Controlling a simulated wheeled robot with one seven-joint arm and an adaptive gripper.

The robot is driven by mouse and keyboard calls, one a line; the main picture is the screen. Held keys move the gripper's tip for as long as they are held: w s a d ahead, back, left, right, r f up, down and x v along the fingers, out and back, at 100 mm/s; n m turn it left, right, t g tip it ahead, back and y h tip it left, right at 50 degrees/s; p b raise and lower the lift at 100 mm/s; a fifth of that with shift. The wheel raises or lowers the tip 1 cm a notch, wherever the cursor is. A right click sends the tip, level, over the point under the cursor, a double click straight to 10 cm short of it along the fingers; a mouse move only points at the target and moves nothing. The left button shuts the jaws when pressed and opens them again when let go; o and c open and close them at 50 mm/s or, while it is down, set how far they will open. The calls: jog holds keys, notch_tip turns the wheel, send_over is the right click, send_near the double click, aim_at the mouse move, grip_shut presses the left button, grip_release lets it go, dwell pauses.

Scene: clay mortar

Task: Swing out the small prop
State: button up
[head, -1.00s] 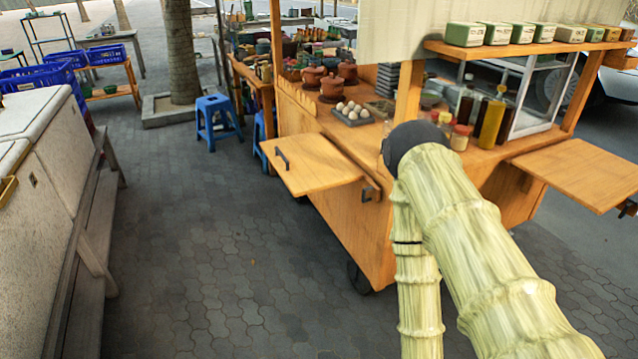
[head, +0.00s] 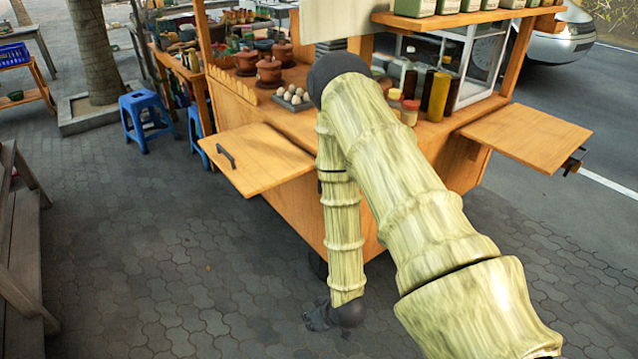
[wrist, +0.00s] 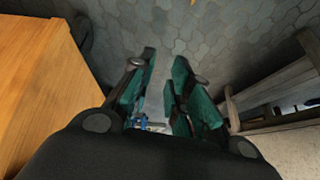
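The orange wooden cart (head: 290,215) has a flat side flap (head: 255,158) on its left, with a dark handle (head: 226,156) on top. A second flap (head: 530,135) sticks out on the right, with a small dark bracket (head: 575,162) at its end. I cannot make out a small prop for certain; my arm covers part of the cart front. My gripper (head: 322,318) hangs low beside the cart, near the paving. In the wrist view my gripper (wrist: 165,60) has its teal-padded fingers apart, nothing between them. The cart's wooden panel (wrist: 35,70) is to their left.
A wooden bench (head: 25,240) stands at the left; it also shows in the wrist view (wrist: 275,112). A blue stool (head: 146,118) is by the tree. Clay pots (head: 269,72), eggs (head: 292,95) and bottles (head: 437,96) stand on the cart.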

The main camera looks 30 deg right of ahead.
jog(key=w+d+r+n+t+b, duration=0.1)
jog(key=w+d+r+t+b, duration=0.2)
jog(key=w+d+r+t, duration=1.4)
jog(key=w+d+r+g, duration=0.1)
jog(key=w+d, duration=0.1)
jog(key=w, duration=0.3)
jog(key=w+d+g, duration=0.1)
jog(key=w+g, duration=0.1)
jog(key=w, duration=0.3)
jog(key=w+d+r+g, duration=0.1)
jog(key=w+d+g, duration=0.1)
jog(key=w, duration=0.3)
jog(key=shift+d+r, duration=0.3)
jog(key=shift+d, duration=0.05)
grip_shut()
